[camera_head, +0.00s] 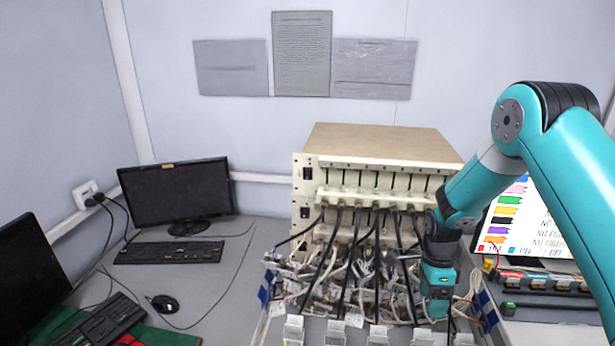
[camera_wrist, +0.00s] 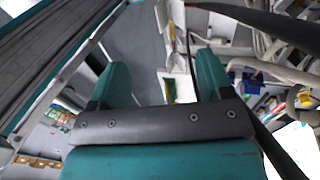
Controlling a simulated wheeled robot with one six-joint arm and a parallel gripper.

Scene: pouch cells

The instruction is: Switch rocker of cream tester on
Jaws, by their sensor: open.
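The cream tester (camera_head: 380,141) stands at the back of the table, with a tan top and a cream front. Two dark rocker switches sit at the left edge of its front, an upper rocker (camera_head: 307,173) and a lower rocker (camera_head: 305,212). Their on or off position is too small to tell. My gripper (camera_head: 437,300) points down over the cables in front of the tester's right part, well right of and below both rockers. In the wrist view my gripper (camera_wrist: 163,78) is open, with nothing held between its teal fingers. The rockers cannot be made out in the wrist view.
Black cables (camera_head: 345,255) hang from the tester into a crowded tangle of clips and wires. A monitor (camera_head: 180,190) and keyboard (camera_head: 168,251) stand to the left, with free table between.

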